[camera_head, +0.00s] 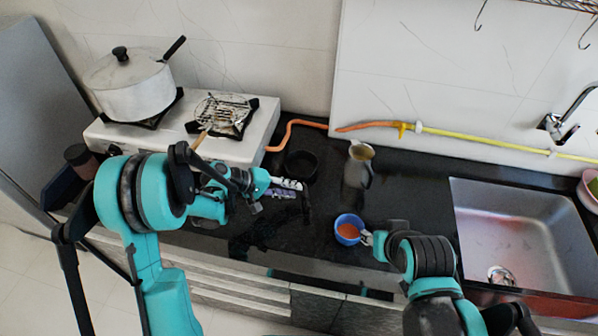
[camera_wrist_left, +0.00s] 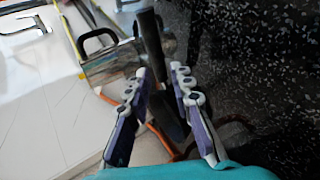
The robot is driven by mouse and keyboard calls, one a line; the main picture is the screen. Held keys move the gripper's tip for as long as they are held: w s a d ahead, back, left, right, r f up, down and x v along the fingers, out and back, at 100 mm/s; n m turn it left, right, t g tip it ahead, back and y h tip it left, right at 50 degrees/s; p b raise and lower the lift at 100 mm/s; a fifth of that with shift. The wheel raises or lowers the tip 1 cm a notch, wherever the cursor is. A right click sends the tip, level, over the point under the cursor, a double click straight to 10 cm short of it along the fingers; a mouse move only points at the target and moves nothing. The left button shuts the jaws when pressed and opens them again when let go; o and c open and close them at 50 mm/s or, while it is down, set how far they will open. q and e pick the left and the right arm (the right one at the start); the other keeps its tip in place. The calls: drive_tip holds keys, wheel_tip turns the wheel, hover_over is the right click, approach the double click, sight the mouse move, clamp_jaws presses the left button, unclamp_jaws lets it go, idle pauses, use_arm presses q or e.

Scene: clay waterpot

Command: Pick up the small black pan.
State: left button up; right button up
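The small black pan (camera_head: 301,164) sits on the dark counter to the right of the stove, in the head view. My left gripper (camera_head: 286,188) is just in front of it, its white and purple fingers pointing right. In the left wrist view a gap shows between the fingers of my left gripper (camera_wrist_left: 163,78), so it is open. A dark, long shape (camera_wrist_left: 152,45) shows in that gap; I cannot tell if the fingers touch it. My right gripper (camera_head: 369,238) is at the right rim of a blue bowl (camera_head: 348,229); whether it is shut is unclear.
A white stove (camera_head: 262,125) with a lidded pot (camera_head: 135,88) stands at the back left. A metal jug (camera_head: 357,170) stands right of the pan. An orange hose (camera_head: 290,127) runs behind the pan. A sink (camera_head: 520,230) is at the right.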

sight(305, 192)
use_arm(q)
drive_tip(key=x, duration=0.1)
drive_tip(key=b+x, duration=0.1)
drive_tip(key=x, duration=0.1)
drive_tip(key=b+x, duration=0.1)
drive_tip(key=shift+s+d+f, duration=0.25)
drive_tip(key=shift+s+d, duration=0.1)
drive_tip(key=shift+d, duration=0.05)
drive_tip(key=shift+w+d+f, duration=0.15)
drive_tip(key=shift+d, duration=0.15)
clamp_jaws()
drive_tip(key=shift+r, duration=0.2)
